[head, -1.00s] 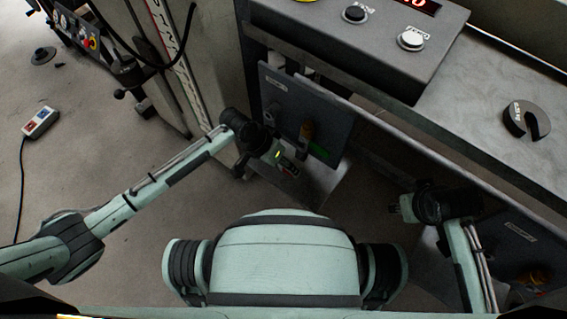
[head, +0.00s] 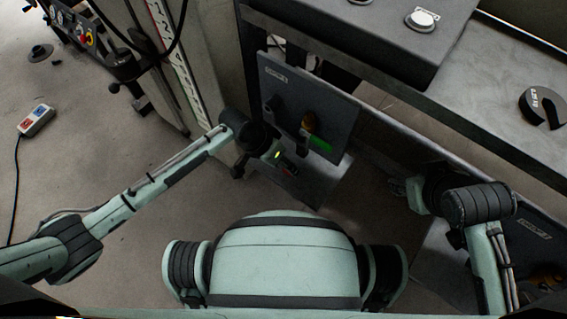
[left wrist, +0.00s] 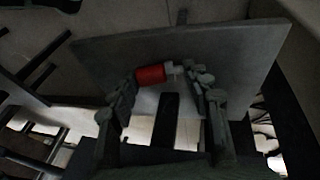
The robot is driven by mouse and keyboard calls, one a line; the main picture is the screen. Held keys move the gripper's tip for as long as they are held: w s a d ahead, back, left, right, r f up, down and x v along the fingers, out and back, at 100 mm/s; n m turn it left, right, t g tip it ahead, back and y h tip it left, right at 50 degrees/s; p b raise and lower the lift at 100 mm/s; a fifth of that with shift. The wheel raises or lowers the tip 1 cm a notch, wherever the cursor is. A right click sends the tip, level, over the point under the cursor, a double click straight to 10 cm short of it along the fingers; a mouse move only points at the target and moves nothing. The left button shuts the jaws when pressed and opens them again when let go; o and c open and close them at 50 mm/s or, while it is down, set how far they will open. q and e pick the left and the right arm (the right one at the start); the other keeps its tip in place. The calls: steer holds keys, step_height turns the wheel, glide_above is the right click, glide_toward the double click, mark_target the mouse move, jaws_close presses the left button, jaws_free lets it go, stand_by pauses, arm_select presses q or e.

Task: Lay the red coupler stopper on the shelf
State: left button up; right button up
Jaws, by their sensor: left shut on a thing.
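The red coupler stopper (left wrist: 150,75) is a small red cylinder with a pale tip, lying across between the fingers of my left gripper (left wrist: 167,84) in the left wrist view. That gripper is shut on it. In the head view my left gripper (head: 280,163) is in front of the dark upright panel, and the stopper shows only as a small reddish spot. A grey plate (head: 322,189), which may be the shelf, lies low beside the gripper. In the left wrist view a grey board (left wrist: 225,55) is behind the stopper. My right gripper (head: 398,187) is small and dim beside the bench.
A grey bench (head: 480,100) with a slotted weight (head: 543,105) runs along the right. A control box (head: 400,35) stands at its left end. A pendant (head: 36,120) lies on the floor at left.

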arm_select(q)
steer(key=o, duration=1.2)
steer(key=v, duration=1.2)
